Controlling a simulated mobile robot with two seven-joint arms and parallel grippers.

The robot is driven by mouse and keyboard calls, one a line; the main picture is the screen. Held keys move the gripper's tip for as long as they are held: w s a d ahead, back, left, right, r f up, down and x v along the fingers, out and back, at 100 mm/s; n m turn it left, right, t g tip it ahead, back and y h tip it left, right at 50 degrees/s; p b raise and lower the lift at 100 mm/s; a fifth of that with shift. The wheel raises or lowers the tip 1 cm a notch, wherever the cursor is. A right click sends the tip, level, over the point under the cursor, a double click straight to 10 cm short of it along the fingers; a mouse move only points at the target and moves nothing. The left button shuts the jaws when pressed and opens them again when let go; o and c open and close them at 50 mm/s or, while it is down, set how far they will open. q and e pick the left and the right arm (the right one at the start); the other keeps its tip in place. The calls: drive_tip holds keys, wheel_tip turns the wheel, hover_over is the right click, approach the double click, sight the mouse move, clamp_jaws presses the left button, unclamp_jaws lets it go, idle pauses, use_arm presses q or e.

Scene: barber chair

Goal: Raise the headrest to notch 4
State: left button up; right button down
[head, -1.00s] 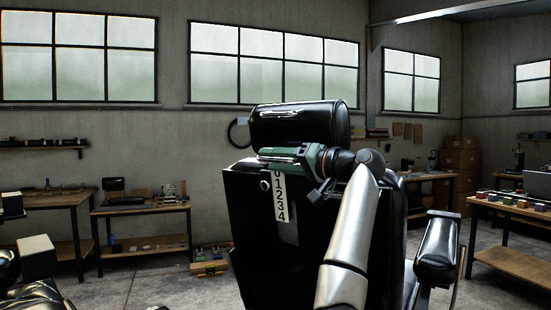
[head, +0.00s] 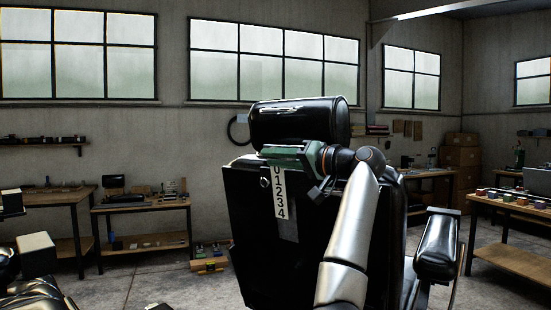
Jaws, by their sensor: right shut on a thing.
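The black, glossy headrest (head: 300,120) sits above the black chair back (head: 255,240), with a dark gap between them. A white scale strip (head: 280,200) on the chair back carries the figures 0 to 4, with 0 at the top and 4 at the bottom. A small round knob (head: 265,183) is left of the strip. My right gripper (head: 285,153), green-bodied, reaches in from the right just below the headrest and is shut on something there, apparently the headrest. Its fingers and the contact are hard to make out. My left gripper is not in view.
A padded armrest (head: 437,245) stands right of the chair back. Workbenches stand at the left (head: 140,209) and right (head: 515,262). A low crate (head: 210,262) is on the floor left of the chair. Dark glossy shapes and a pale block (head: 37,250) fill the lower left.

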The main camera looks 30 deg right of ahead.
drive_tip(key=shift+a+r, duration=0.1)
drive_tip(key=shift+r, duration=0.3)
idle(0.5)
